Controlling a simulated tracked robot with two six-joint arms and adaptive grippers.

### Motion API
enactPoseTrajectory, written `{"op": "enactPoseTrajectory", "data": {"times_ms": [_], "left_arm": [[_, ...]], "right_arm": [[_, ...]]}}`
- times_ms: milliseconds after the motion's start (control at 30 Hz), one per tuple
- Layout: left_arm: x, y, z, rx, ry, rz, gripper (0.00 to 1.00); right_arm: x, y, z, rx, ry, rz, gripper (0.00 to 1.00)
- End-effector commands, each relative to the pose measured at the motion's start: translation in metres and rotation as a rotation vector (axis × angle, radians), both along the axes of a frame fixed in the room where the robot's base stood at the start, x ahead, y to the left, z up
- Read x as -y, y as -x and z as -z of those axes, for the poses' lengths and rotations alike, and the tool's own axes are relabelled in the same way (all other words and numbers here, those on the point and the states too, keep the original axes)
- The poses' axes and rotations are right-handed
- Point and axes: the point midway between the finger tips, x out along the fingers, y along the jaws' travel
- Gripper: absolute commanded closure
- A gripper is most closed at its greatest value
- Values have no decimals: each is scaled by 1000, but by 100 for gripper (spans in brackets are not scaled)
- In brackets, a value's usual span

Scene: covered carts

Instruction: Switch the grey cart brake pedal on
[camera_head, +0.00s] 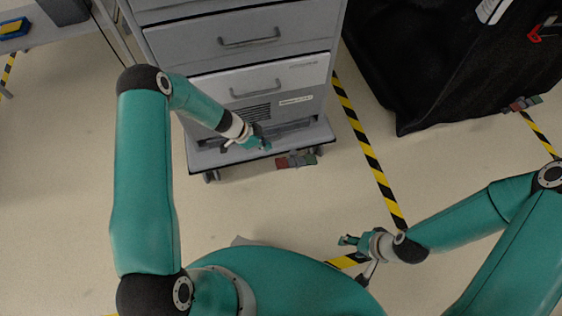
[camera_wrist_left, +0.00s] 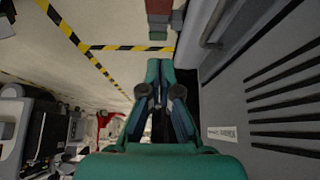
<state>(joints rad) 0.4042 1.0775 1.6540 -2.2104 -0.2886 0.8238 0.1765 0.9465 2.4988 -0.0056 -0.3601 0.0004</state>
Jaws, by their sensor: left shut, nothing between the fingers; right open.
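The grey cart (camera_head: 250,60) with drawers stands at the top middle of the head view. At its lower front edge sits a pedal set: a red pedal (camera_head: 281,162), a grey middle part (camera_head: 296,160) and a green pedal (camera_head: 310,158). I cannot tell whether any is pressed. My left gripper (camera_head: 265,146) is shut and empty, just left of the red pedal and apart from it. My right gripper (camera_head: 346,240) is open and empty, low over the floor.
A black covered cart (camera_head: 430,60) stands at the upper right with its own coloured pedals (camera_head: 525,103). Yellow-black floor tape (camera_head: 365,150) runs between the carts. A table (camera_head: 60,30) is at the upper left. The floor before the grey cart is clear.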

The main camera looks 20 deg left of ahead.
Motion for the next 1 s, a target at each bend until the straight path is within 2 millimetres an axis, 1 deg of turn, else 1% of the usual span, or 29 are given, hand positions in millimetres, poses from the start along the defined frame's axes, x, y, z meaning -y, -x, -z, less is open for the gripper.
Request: {"op": "enactPoseTrajectory", "data": {"times_ms": [167,267,367,467,700,833,900,1000], "left_arm": [[0,0,1,-1,0,1,100],[3,-1,6,-1,0,1,100],[7,-4,15,-1,1,1,100],[14,-8,30,-1,1,2,100],[36,-22,72,-2,0,2,100],[47,-30,93,-1,1,2,100],[42,-27,104,-3,1,-2,100],[39,-26,115,-2,0,-1,100]], "right_arm": [[0,0,0,0,0,0,46],[0,0,3,0,0,0,46],[0,0,9,0,0,0,46],[0,0,16,0,0,0,46],[0,0,37,0,0,0,46],[0,0,46,0,0,0,46],[0,0,51,0,0,0,46],[0,0,55,0,0,0,46]]}}
